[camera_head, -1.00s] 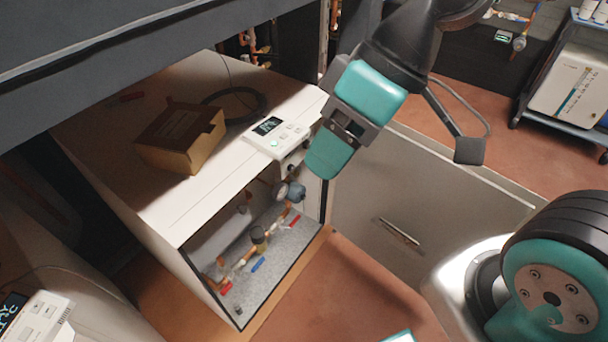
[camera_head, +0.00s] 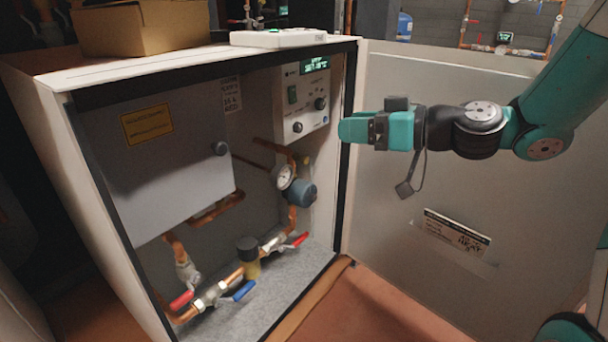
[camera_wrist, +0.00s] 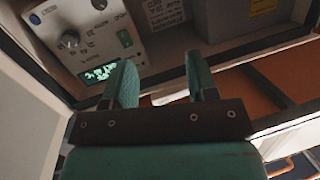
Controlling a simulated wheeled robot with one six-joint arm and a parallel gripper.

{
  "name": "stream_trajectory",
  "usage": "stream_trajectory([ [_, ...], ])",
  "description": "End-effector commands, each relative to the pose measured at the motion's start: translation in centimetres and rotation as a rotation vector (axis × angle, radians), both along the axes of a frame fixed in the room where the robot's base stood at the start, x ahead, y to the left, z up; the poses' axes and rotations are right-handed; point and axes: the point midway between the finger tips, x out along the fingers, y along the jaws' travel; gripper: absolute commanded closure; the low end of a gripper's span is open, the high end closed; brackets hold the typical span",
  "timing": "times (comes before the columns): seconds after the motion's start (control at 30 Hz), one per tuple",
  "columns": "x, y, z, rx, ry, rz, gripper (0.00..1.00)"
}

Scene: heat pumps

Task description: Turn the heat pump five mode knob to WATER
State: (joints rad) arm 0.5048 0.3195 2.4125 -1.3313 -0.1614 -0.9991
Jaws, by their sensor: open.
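The white control panel (camera_head: 304,98) is inside the open heat pump cabinet, on its right side. It has a lit green display (camera_head: 314,65), a green switch (camera_head: 292,95), an upper right knob (camera_head: 320,103) and a lower left knob (camera_head: 297,128). I cannot tell which knob is the mode knob or read its setting. My gripper (camera_head: 348,130) is level, open and empty, right of the panel at the opening's edge, apart from the knobs. In the wrist view the panel shows upside down at upper left, with one knob (camera_wrist: 70,40) left of my gripper (camera_wrist: 160,78).
The open cabinet door (camera_head: 440,150) stands right, behind my gripper. The cabinet's dark right frame edge (camera_head: 350,160) is close to my fingers. A pressure gauge (camera_head: 285,176) and copper pipes with red and blue valve handles are below. A cardboard box (camera_head: 145,27) sits on top.

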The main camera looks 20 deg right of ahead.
Motion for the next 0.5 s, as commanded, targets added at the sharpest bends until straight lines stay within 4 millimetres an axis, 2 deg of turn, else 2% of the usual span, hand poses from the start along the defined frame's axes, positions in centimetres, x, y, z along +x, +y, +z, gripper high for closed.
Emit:
stream_trajectory([
  [0.03, 0.6, -1.4, -3.4, 0.017, -0.029, -0.04, 0.47],
  [0.13, 1.5, -3.6, -5.2, 0.036, -0.088, -0.108, 0.47],
  [0.3, 2.3, -5.7, -6.5, 0.055, -0.143, -0.175, 0.47],
  [0.5, 3.3, -5.5, -5.9, 0.059, -0.152, -0.186, 0.47],
])
